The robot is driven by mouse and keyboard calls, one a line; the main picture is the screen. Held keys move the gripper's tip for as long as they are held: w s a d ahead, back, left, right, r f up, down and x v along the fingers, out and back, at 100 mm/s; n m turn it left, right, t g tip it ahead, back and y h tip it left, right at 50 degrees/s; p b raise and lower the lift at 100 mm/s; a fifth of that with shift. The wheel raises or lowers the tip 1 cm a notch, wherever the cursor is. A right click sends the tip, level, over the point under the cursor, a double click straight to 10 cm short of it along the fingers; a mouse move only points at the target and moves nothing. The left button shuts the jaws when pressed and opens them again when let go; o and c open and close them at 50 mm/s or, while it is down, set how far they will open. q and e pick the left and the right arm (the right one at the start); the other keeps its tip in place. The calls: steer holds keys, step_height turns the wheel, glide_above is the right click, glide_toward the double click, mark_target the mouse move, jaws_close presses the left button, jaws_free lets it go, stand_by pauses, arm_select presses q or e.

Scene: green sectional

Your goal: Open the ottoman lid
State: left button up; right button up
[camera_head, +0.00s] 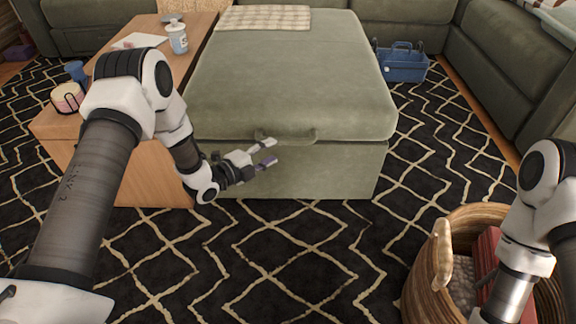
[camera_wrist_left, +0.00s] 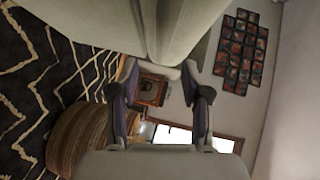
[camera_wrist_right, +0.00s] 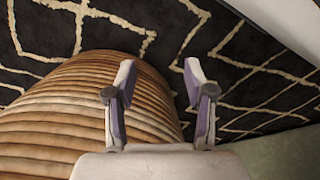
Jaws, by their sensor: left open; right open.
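The green ottoman (camera_head: 325,172) stands in the middle of the head view, and its padded lid (camera_head: 290,80) lies flat and looks shut.
A folded checked blanket (camera_head: 264,18) lies on the lid's far end. A wooden table (camera_head: 150,170) with a cup (camera_head: 178,38) and other items stands left of the ottoman. The woven basket (camera_head: 425,275) stands front right. A blue caddy (camera_head: 402,64) is behind right. Patterned rug lies in front.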

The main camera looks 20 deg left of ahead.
mark_target(285, 143)
arm_select(q)
steer(key=b+x, duration=0.3)
steer(key=x, duration=0.4)
steer(key=shift+w+d+r, duration=0.1)
steer(key=shift+w+d, duration=0.15)
steer(key=shift+w, duration=0.1)
steer(key=shift+r, duration=0.1)
jaws_close()
